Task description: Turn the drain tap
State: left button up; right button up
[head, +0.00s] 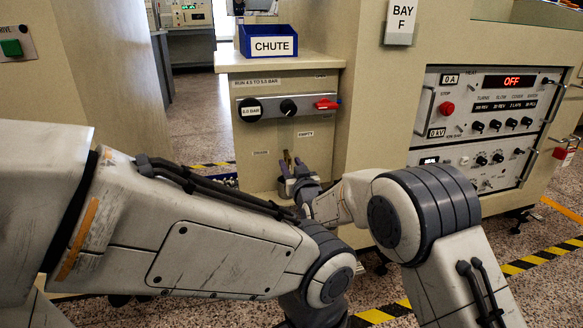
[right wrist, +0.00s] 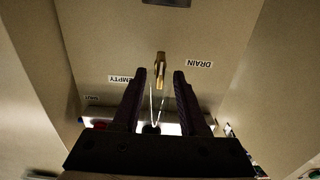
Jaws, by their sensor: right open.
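The brass drain tap (right wrist: 160,70) shows in the right wrist view, on the pale panel between the upside-down labels EMPTY and DRAIN. My right gripper (right wrist: 160,80) is open, with one dark finger on each side of the line to the tap. The tap's end lies near the fingertips, in the gap; I cannot tell whether a finger touches it. In the head view my right gripper (head: 291,163) is at the lower front of the cabinet, and the tap is mostly hidden there. My left gripper is out of view; only its arm shows.
Above the tap are a gauge (head: 250,110), a black knob (head: 288,107) and a red handle (head: 326,103). A blue CHUTE bin (head: 268,42) stands on the cabinet. A control rack (head: 480,125) reading OFF is at right. My left arm crosses the foreground.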

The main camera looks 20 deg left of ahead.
grip_shut()
jog(key=shift+m, duration=0.3)
jog(key=m+p, duration=0.1)
jog(key=m, duration=0.4)
jog(key=m+p, duration=0.1)
jog(key=m, duration=0.5)
jog(key=m+p, duration=0.2)
jog(key=m, duration=0.4)
jog(key=shift+w+d+f, duration=0.15)
jog(key=shift+d+f, duration=0.05)
jog(key=shift+f, duration=0.05)
jog(key=shift+m, duration=0.3)
